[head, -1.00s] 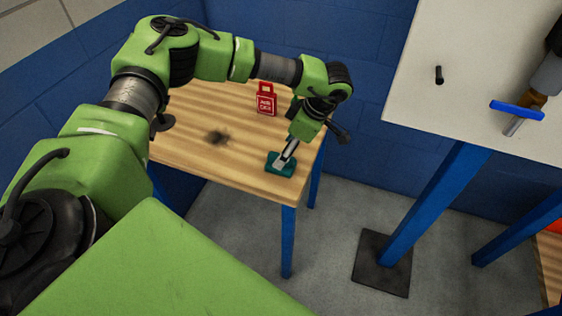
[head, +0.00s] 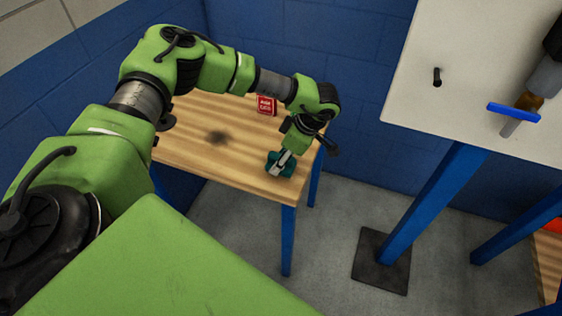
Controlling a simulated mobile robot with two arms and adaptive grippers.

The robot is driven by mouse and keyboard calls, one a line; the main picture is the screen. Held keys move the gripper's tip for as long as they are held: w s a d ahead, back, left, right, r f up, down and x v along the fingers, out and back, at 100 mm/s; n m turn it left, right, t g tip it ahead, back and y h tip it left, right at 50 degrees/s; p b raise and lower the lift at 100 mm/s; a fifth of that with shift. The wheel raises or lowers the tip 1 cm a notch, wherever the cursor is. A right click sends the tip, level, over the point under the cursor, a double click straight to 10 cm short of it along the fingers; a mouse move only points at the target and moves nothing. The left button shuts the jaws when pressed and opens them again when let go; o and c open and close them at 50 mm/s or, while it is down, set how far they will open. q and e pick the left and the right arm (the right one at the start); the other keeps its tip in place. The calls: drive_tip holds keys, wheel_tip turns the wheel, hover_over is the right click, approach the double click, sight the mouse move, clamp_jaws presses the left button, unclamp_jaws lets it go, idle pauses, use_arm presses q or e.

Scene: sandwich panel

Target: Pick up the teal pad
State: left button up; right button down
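The teal pad (head: 271,158) is at the near right corner of the wooden table (head: 195,165). My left gripper (head: 280,166) is right at the pad, pointing down over it, and its fingers cover part of the pad. The view is too small to tell whether the fingers are closed on the pad or how far the pad is off the table top. My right gripper is not in view.
A red tag with white lettering (head: 266,105) stands at the table's back, partly behind my arm. A white panel (head: 450,110) with a black peg (head: 437,77) and a blue-handled tool (head: 514,111) stands at the right on blue legs. The table's left part is clear.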

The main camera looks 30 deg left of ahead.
use_arm(q)
drive_tip(key=shift+r, duration=0.1)
drive_tip(key=shift+r, duration=0.25)
wheel_tip(320, 180, up, 2)
drive_tip(key=shift+r+b, duration=0.1)
drive_tip(key=shift+b, duration=0.45)
drive_tip(key=s+d+r+b, duration=0.2)
drive_tip(key=s+d+r, duration=0.7)
drive_tip(key=s+r, duration=0.1)
drive_tip(key=shift+s+d, duration=0.15)
drive_tip(key=shift+s, duration=0.15)
drive_tip(key=shift+o, duration=1.3)
drive_tip(key=shift+r, duration=0.1)
drive_tip(key=shift+c, duration=0.5)
